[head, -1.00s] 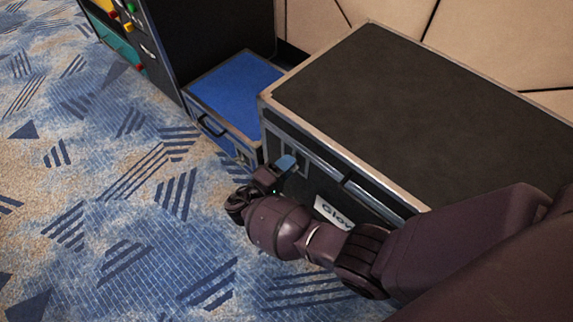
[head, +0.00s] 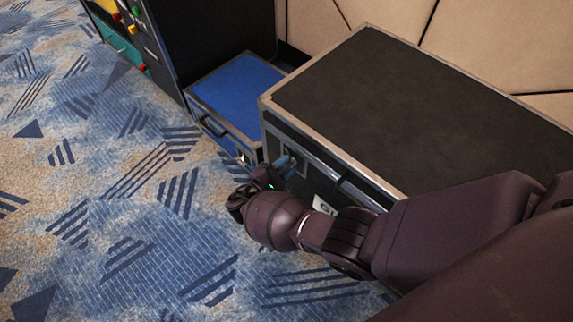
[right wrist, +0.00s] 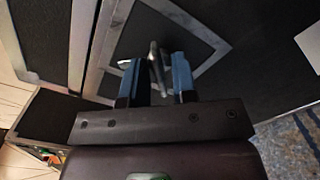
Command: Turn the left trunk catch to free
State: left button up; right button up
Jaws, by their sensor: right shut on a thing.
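The dark trunk (head: 430,110) with metal edges stands at the right of the head view. Its left catch shows in the right wrist view as a metal tab (right wrist: 158,68) on a plate (right wrist: 195,30) set in the trunk's front. My right gripper (right wrist: 155,78) has its two blue fingers on either side of the tab and is shut on it. In the head view my right gripper (head: 284,167) is at the left part of the trunk's front and hides most of the catch. My left gripper is not in view.
A blue-topped case (head: 238,90) stands left of the trunk. A tall dark cabinet (head: 205,40) with coloured knobs is behind it. A white label (head: 325,205) on the trunk's front is partly hidden by my right arm. Patterned carpet at the left is clear.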

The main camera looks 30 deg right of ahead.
jog(key=n+p, duration=0.1)
jog(key=n, duration=0.4)
jog(key=shift+n, duration=2.3)
jog(key=o, duration=0.6)
jog(key=v, duration=1.1)
jog(key=shift+b, duration=0.4)
